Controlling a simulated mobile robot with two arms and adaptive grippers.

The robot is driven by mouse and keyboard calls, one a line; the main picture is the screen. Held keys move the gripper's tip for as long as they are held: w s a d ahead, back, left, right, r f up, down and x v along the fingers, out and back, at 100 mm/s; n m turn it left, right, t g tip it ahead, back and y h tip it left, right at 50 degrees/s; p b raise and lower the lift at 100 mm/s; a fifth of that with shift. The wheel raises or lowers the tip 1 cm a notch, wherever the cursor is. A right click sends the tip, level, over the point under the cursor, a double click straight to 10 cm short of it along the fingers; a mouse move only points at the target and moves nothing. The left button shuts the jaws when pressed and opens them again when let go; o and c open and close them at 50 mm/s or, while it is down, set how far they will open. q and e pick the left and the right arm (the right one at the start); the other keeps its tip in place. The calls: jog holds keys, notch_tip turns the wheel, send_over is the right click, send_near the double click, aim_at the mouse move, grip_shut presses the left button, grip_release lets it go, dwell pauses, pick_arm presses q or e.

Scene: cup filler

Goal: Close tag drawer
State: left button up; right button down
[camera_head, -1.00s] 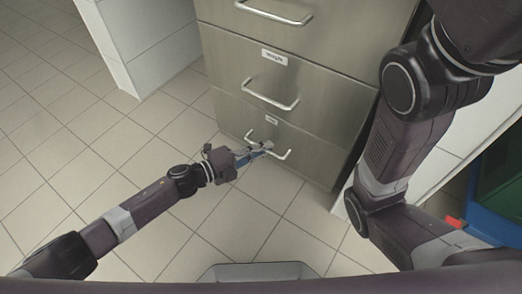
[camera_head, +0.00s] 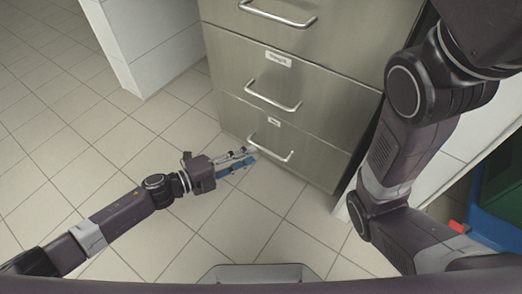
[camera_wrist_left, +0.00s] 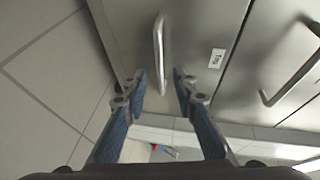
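The tag drawer (camera_head: 308,152) is the lowest drawer of a steel cabinet, and its front looks flush with the drawer above. Its bar handle (camera_head: 275,156) is in plain view; in the left wrist view the handle (camera_wrist_left: 159,48) stands beyond the fingertips, beside a small "tag" label (camera_wrist_left: 217,58). My left gripper (camera_head: 251,157) is just left of the handle, low over the floor. In the left wrist view its two blue fingers (camera_wrist_left: 160,79) are spread and empty, with the handle lined up with the gap. My right gripper is out of view.
The drawer labelled "weight" (camera_head: 285,92) sits above, with another drawer (camera_head: 300,35) over it. Open tiled floor (camera_head: 100,130) lies to the left. A white wall (camera_head: 150,40) stands at the back left, and a blue bin (camera_head: 495,232) at the right.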

pick_arm(q)
jog(key=shift+v, duration=2.35)
